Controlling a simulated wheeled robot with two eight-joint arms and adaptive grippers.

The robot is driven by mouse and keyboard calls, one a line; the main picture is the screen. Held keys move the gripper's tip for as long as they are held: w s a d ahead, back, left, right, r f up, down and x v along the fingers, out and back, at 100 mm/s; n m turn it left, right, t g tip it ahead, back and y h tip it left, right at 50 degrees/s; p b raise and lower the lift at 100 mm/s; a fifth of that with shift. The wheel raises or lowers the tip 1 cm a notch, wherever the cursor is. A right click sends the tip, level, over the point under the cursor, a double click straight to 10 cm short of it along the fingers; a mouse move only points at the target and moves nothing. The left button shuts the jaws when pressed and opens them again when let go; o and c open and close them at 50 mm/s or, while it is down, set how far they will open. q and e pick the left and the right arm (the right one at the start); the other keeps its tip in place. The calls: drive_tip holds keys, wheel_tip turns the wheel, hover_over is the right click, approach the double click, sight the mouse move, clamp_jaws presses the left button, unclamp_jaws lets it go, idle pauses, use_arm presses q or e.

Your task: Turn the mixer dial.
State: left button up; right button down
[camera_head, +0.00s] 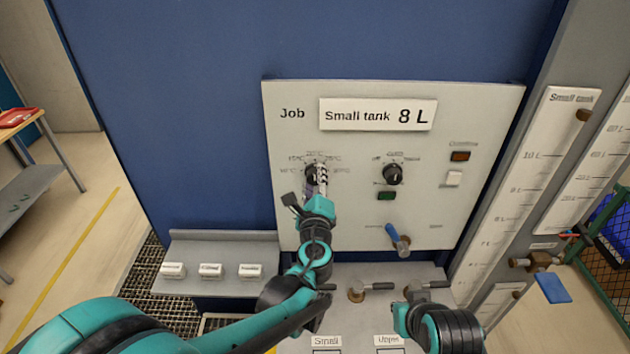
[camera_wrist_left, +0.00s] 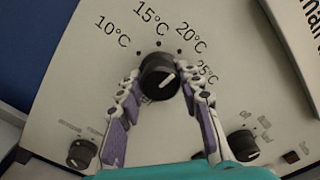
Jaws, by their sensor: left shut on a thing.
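The black dial marked in °C (camera_head: 311,174) sits on the left of the light panel. In the left wrist view this dial (camera_wrist_left: 160,76) shows from the front, its white pointer line aimed up and right, about between 20°C and 25°C. My left gripper (camera_head: 318,180) is at the dial. Its grey and purple fingers (camera_wrist_left: 160,98) are shut on the dial from both sides and partly hide the scale. A second black dial (camera_head: 392,174) stands to the right on the panel. Part of my right arm shows at the bottom; its fingers cannot be seen.
A sign reading "Small tank 8 L" (camera_head: 378,115) is above the dials. A green button (camera_head: 387,196), an orange indicator (camera_head: 460,156) and a blue-handled valve (camera_head: 398,239) are on the panel. A grey shelf with labels (camera_head: 222,252) stands at left. Tall scales (camera_head: 530,180) stand at right.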

idle(0.5)
use_arm(q)
drive_tip(key=o, duration=1.2)
drive_tip(key=shift+c, duration=0.2)
drive_tip(key=s, duration=1.2)
